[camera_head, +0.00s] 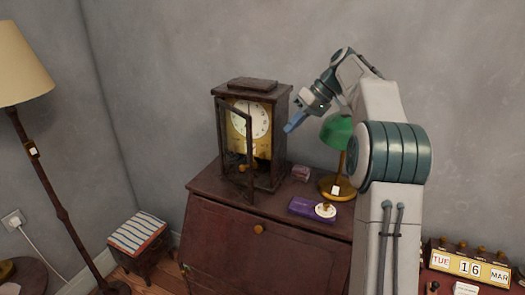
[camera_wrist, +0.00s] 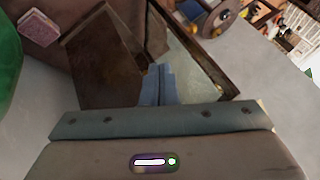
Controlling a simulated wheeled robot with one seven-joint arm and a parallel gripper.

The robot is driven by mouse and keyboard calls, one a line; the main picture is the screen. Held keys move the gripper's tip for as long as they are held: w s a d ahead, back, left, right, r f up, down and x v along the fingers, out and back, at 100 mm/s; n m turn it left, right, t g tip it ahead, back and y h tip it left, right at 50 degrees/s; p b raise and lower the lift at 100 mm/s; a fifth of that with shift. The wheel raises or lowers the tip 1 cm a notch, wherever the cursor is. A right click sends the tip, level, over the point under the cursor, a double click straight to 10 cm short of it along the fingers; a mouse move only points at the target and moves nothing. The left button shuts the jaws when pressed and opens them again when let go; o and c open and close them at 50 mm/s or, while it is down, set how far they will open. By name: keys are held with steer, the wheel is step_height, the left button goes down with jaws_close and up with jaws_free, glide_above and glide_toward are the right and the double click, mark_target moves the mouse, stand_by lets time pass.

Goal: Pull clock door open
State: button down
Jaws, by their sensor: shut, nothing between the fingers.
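A dark wooden clock (camera_head: 280,128) with a white dial (camera_head: 250,120) and a brass-coloured front stands on the desk. Its framed door (camera_head: 221,128) stands ajar, swung out from the front, with a gap between it and the case. My gripper (camera_head: 291,125) is beside the clock's upper right side, apart from the door. Its blue fingers are together and empty. In the wrist view the fingertips (camera_wrist: 158,72) point toward the clock's brown wooden side (camera_wrist: 105,65), with a pale glassy panel to their right. I cannot tell whether the fingers touch the case.
The dark desk (camera_head: 230,222) holds a green-shaded lamp (camera_head: 337,132), a small box (camera_head: 301,173) and a purple box (camera_head: 312,209) right of the clock. A floor lamp (camera_head: 50,185) and striped stool (camera_head: 137,235) stand at left. Space in front of the clock door is clear.

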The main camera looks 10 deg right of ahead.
steer(key=s+a+f+p, duration=0.1)
steer(key=a+f+p, duration=0.1)
steer(key=a+f, duration=0.5)
steer(key=shift+s+a, duration=0.2)
steer(key=shift+a, duration=0.7)
steer(key=shift+f, duration=0.1)
